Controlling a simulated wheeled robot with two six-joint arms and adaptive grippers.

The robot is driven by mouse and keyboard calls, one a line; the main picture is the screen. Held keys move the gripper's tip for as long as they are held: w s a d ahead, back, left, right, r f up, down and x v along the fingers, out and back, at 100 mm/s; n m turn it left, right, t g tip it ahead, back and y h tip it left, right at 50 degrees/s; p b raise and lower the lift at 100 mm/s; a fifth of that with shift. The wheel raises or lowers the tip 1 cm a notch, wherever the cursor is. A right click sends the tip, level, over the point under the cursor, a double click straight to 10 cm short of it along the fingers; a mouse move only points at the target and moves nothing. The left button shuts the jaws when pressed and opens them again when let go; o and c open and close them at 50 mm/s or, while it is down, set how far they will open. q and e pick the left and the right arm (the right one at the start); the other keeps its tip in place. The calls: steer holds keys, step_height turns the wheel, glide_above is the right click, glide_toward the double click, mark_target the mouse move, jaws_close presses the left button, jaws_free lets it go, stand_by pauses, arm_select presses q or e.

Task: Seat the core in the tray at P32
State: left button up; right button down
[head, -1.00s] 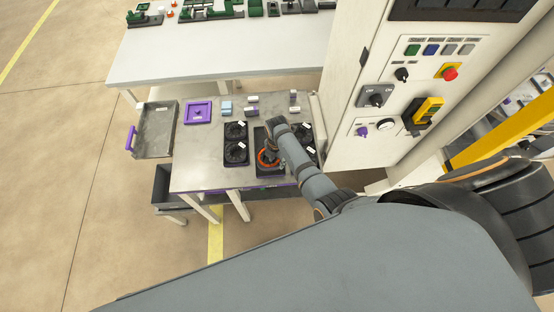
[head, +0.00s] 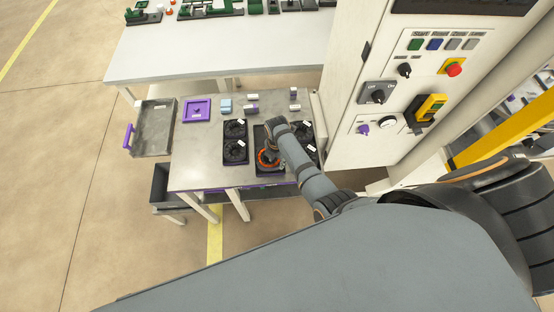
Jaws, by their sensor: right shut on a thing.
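My right arm reaches from the lower right to the small grey table, and its gripper (head: 268,150) points down at the table's front right part. The gripper is shut on an orange-brown ring, the core (head: 264,163), which shows partly below it. The core is at a dark tray (head: 257,133) in the middle of a row of black trays. I cannot tell whether it rests on the tray floor or hangs just above it. The gripper and wrist hide part of the core and tray. No P32 label is readable. My left gripper is not in view.
Black trays with dark round parts (head: 235,150) stand left of the core, and another (head: 303,131) stands right, partly behind my arm. A purple tray (head: 197,110) and small blocks lie behind. A tall cabinet (head: 365,120) with controls borders the right. The table's left front is clear.

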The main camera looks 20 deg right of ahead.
steer(key=shift+w+f+b, duration=0.1)
steer(key=shift+f+b, duration=0.4)
steer(key=shift+f, duration=0.3)
steer(key=c, duration=0.8)
jaws_free()
steer(key=shift+o, duration=0.2)
steer(key=shift+f, duration=0.1)
step_height(320, 180, up, 5)
steer(key=p, duration=0.6)
